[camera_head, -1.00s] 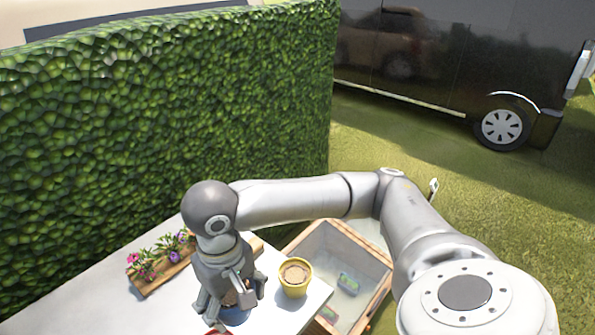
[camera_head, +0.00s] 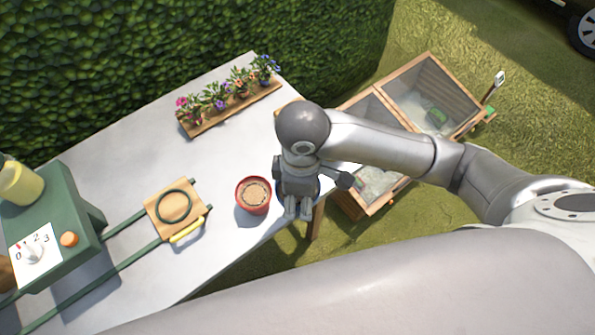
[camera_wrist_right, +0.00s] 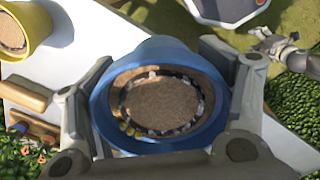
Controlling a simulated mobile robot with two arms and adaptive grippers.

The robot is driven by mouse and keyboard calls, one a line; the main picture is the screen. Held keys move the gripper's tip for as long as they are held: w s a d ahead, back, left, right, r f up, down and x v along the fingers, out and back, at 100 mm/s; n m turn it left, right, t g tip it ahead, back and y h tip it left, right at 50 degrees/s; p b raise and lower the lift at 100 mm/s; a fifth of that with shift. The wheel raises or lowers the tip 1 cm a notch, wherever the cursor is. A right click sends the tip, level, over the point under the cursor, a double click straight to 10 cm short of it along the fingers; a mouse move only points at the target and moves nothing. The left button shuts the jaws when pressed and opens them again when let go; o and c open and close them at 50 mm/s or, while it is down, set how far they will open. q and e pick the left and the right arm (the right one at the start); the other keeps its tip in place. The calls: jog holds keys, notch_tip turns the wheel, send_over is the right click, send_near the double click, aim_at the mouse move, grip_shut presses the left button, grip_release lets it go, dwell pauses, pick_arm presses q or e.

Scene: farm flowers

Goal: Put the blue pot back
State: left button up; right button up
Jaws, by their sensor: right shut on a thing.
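The blue pot (camera_wrist_right: 165,95), filled with brown soil, is between the fingers of my right gripper (camera_wrist_right: 160,120) in the right wrist view, and they are shut on it. A yellow pot (camera_wrist_right: 22,30) stands at the upper left of the wrist view. My left gripper (camera_wrist_right: 285,50) shows small at the wrist view's upper right; its jaw state is unclear.
The white table (camera_head: 140,165) carries a wooden flower rack (camera_head: 205,124) along the back. A green machine (camera_head: 60,215) with a dial and rails leads to a wooden plate (camera_head: 170,205) with a green ring. Wooden-framed bins (camera_head: 400,75) stand beyond the right end.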

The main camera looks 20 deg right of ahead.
jog(key=w+d+f, duration=0.1)
jog(key=w+f, duration=0.2)
jog(key=w, duration=0.1)
jog(key=w+d+f+p, duration=0.1)
jog(key=w+f, duration=0.2)
jog(key=w, duration=0.1)
jog(key=w+d+f, duration=0.1)
jog(key=w+f, duration=0.2)
jog(key=w, duration=0.1)
jog(key=shift+d+p, duration=0.25)
jog(key=shift+p, duration=0.1)
pick_arm(q)
jog(key=shift+w+r, duration=0.25)
jog(key=shift+r, duration=0.25)
jog(key=shift+w+r, duration=0.2)
jog(key=shift+r, duration=0.25)
pick_arm(e)
jog(key=shift+f, duration=1.65)
jog(key=o, duration=1.4)
jog(key=shift+f, duration=0.15)
jog(key=shift+c, duration=0.2)
pick_arm(q)
jog(key=shift+f+b, duration=0.4)
jog(key=shift+f, duration=0.1)
pick_arm(e)
notch_tip(320, 180, up, 12)
jog(key=shift+r, duration=0.2)
